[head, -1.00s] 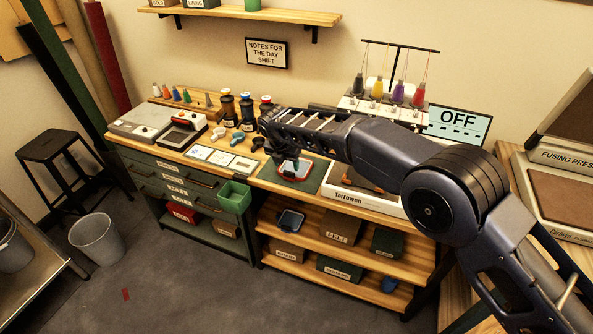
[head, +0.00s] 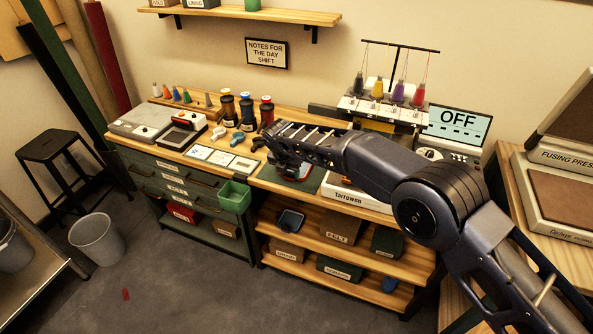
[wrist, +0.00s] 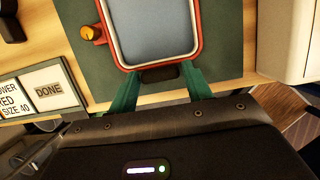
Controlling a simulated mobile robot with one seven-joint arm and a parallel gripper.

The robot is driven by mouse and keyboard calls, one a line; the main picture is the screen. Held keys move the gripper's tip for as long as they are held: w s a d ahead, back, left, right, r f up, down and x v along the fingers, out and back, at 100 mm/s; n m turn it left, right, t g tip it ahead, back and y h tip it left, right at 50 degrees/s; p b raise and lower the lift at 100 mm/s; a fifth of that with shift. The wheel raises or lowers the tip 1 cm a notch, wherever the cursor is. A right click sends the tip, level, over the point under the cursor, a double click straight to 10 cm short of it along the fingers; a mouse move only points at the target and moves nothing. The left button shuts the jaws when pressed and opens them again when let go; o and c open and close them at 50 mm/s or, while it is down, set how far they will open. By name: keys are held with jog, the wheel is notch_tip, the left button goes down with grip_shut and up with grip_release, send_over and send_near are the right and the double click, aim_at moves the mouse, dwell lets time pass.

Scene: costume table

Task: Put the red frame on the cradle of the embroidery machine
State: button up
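The red frame (wrist: 201,45) has a grey-blue inside, an orange knob on its left and a dark tab (wrist: 160,73) on its near side. It lies on a dark green mat; in the head view the frame (head: 292,178) is partly covered by my gripper. In the wrist view my gripper's two teal fingers (wrist: 160,82) stand apart near the two sides of the tab; I see no clear grip on it. The embroidery machine (head: 385,112), with coloured thread spools, stands to the right; my arm hides its cradle.
Large thread spools (head: 247,112) stand behind. A white base marked Tarrowen (head: 350,196) is just right of the mat. A screen (head: 457,124) reads OFF. A green bin (head: 234,197) hangs at the front edge.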

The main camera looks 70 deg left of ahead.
jog(key=c, duration=0.5)
jog(key=shift+r, duration=2.5)
jog(key=shift+c, duration=0.2)
jog(key=shift+r, duration=0.1)
jog(key=shift+w+d+r, duration=0.15)
jog(key=shift+w+d, duration=0.05)
jog(key=w+d+r, duration=0.2)
jog(key=w+d, duration=0.2)
jog(key=d, duration=0.4)
jog(key=w+d+r, duration=0.3)
jog(key=w+d, duration=0.1)
jog(key=d, duration=0.5)
jog(key=w+d+r, duration=0.2)
jog(key=w+d, duration=0.1)
jog(key=d, duration=0.5)
jog(key=w+a+f, duration=0.2)
jog(key=w+a, duration=0.1)
jog(key=w, duration=0.1)
jog(key=shift+w+a+f, duration=0.25)
jog(key=shift+a+f, duration=0.05)
jog(key=shift+a, duration=0.1)
